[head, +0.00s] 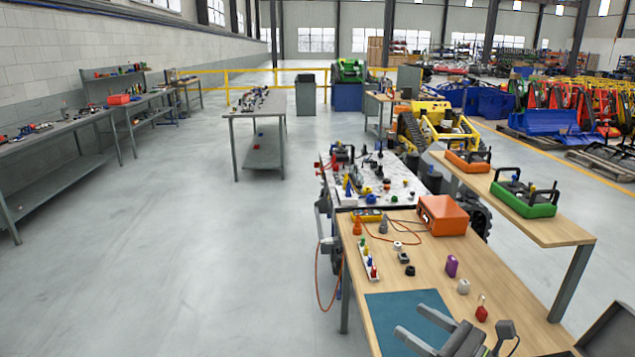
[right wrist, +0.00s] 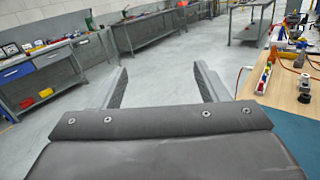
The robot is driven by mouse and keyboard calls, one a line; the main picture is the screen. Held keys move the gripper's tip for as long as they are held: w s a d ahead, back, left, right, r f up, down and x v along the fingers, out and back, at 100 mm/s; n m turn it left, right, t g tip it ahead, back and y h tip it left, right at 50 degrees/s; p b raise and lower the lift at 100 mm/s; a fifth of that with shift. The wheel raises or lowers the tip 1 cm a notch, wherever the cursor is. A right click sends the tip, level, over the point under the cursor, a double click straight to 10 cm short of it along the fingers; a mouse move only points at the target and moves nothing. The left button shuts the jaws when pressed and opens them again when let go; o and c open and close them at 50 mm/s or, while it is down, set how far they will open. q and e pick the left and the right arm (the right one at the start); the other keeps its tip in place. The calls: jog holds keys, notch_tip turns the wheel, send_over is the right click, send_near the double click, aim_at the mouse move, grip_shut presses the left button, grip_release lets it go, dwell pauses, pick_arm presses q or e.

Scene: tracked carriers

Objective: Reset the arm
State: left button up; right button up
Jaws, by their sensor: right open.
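My right gripper (head: 409,319) is at the bottom of the head view, over the teal mat (head: 385,312) on the near wooden workbench (head: 425,262). Its two grey fingers are spread apart with nothing between them. In the right wrist view the open fingers (right wrist: 160,68) point out over the bare floor, with the wooden bench (right wrist: 288,92) to their right. My left gripper and arm are not in view.
On the bench are an orange box (head: 443,215), a purple item (head: 452,266), a white item (head: 463,286), a red item (head: 481,313) and a white strip of coloured pieces (head: 369,262). A higher wooden shelf (head: 540,228) stands right. The floor (head: 220,270) left is clear.

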jog(key=s+d+r+m+t+h, duration=0.2)
jog(key=d+m+t+h, duration=0.3)
jog(key=m, duration=0.6)
jog(key=s+d+r+m+t+h, duration=0.2)
jog(key=d+m+t+h, duration=0.2)
jog(key=d+m+h, duration=0.45)
jog(key=s+d+f+m+g+h, duration=0.25)
jog(key=s+f+m+g, duration=0.3)
jog(key=m, duration=0.35)
jog(key=s+d+f+m+g+h, duration=0.2)
jog(key=s+f+m+g+h, duration=0.25)
jog(key=f+m, duration=0.4)
jog(key=s+a+f+m+g+y, duration=0.3)
jog(key=s+f+m+g, duration=0.1)
jog(key=s, duration=0.5)
jog(key=s+a+f+m+g+y, duration=0.3)
jog(key=s+a+f+m+g, duration=0.15)
jog(key=s, duration=0.35)
notch_tip(320, 180, down, 24)
jog(key=d+f+g+b, duration=0.1)
jog(key=d, duration=0.1)
jog(key=s+a+f+g+b, duration=0.1)
jog(key=s+f, duration=1.4)
jog(key=f, duration=0.2)
jog(key=shift+s+f+n, duration=0.2)
jog(key=shift+f+n, duration=0.05)
jog(key=shift+n, duration=0.2)
jog(key=shift+g, duration=0.25)
